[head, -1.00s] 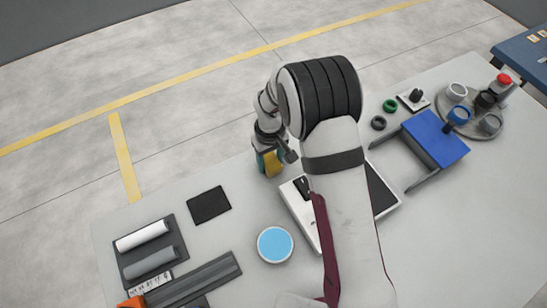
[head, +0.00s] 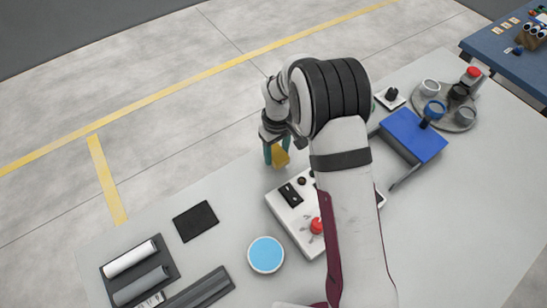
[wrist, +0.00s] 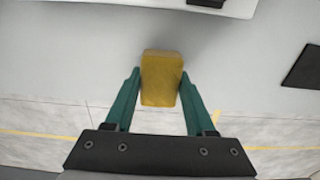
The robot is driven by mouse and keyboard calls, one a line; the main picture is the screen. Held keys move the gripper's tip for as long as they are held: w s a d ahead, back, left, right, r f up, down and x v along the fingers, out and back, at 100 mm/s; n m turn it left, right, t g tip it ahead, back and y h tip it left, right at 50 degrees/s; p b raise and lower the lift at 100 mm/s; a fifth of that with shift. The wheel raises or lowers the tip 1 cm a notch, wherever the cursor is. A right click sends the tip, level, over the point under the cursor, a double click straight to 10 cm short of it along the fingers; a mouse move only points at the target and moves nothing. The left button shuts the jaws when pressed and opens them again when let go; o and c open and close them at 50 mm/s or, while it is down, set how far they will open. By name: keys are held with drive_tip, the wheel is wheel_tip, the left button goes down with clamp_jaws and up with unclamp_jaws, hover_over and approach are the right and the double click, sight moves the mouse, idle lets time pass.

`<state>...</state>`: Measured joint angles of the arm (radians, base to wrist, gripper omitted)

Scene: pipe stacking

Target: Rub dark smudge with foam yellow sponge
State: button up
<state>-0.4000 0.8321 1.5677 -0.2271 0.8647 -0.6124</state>
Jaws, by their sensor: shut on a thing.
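My gripper (head: 277,153) has green-teal fingers and is shut on the yellow foam sponge (head: 280,158). It holds the sponge near the table's far edge, beyond a white control box. In the wrist view the block-shaped sponge (wrist: 161,88) sits between the two fingertips (wrist: 161,72), with pale tabletop and floor behind it. I cannot make out a dark smudge in either current view; my arm hides part of the table and box.
The white control box (head: 286,212) has a red button (head: 316,226). A black square pad (head: 195,221), a blue-topped round dish (head: 266,254) and a rack with rollers (head: 131,258) lie left. A blue stand (head: 414,136) and a round tray with cups (head: 457,121) are right.

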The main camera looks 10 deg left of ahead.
drive_tip(key=shift+r, duration=2.75)
